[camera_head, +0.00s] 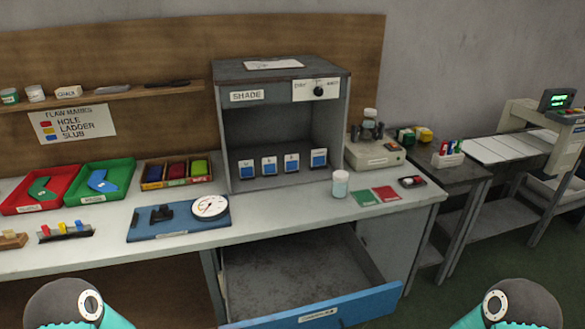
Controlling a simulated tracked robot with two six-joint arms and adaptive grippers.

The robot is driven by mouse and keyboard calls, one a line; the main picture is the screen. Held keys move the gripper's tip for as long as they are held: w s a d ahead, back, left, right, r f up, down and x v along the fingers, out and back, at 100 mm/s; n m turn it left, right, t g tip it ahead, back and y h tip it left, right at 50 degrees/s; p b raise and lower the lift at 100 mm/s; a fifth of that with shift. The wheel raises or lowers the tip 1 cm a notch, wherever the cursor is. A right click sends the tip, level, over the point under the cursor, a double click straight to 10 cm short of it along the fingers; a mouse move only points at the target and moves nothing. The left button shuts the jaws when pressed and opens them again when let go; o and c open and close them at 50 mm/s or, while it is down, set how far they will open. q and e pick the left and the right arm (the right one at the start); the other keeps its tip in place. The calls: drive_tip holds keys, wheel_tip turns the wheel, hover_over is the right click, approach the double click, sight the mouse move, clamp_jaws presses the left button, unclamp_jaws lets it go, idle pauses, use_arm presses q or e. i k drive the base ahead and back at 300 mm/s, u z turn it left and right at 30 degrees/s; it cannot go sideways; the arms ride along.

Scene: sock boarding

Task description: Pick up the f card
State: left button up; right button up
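Several small white-and-blue cards stand in a row on the floor of the grey shade cabinet: a far left card (246,168), a second card (269,165), a third card (292,162) and a far right card (319,159). Each bears a small mark on its upper part, too small to read, so I cannot tell which is the f card. The cabinet (229,118) has an open front and a SHADE label. Only rounded parts of my two arms show at the bottom left and bottom right corners. Neither gripper's fingers are in view.
An open drawer (312,306) juts out below the counter (290,213). A white-teal jar (340,184) stands right of the cabinet front, near green and red cards (386,193). A blue board with a dial gauge (210,206) lies at front left. Red (22,202) and green trays sit further left.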

sight(292, 163)
drive_tip(key=u, duration=0.35)
drive_tip(key=i, duration=0.15)
drive_tip(key=z, duration=2.25)
drive_tip(key=i, duration=3.9)
drive_tip(key=u, duration=2.45)
